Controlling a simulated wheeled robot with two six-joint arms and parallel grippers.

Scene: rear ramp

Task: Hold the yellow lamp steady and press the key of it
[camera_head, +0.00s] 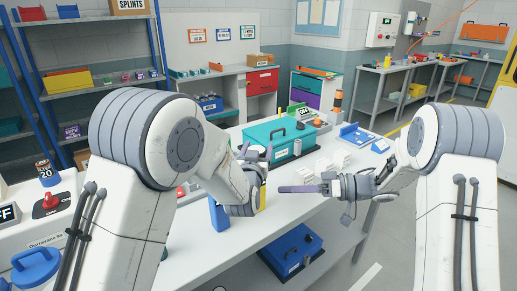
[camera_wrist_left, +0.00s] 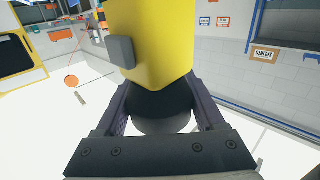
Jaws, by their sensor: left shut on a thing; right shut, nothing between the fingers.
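The yellow lamp (camera_wrist_left: 155,40) fills the top middle of the left wrist view, with a grey key (camera_wrist_left: 121,51) on its left side and a dark lower part between my fingers. My left gripper (camera_head: 256,154) is shut on the lamp above the white table. In the head view only a yellow sliver of the lamp (camera_head: 263,198) shows beside my left wrist; the rest is hidden. My right gripper (camera_head: 290,189) is shut and empty, pointing left towards the lamp, with a gap between them. The key cannot be made out in the head view.
A teal toolbox (camera_head: 280,143) stands on the table behind the grippers. White blocks (camera_head: 340,162) and a blue tray (camera_head: 357,137) lie to its right. A blue box (camera_head: 291,250) is on the lower shelf. The tabletop in front is mostly clear.

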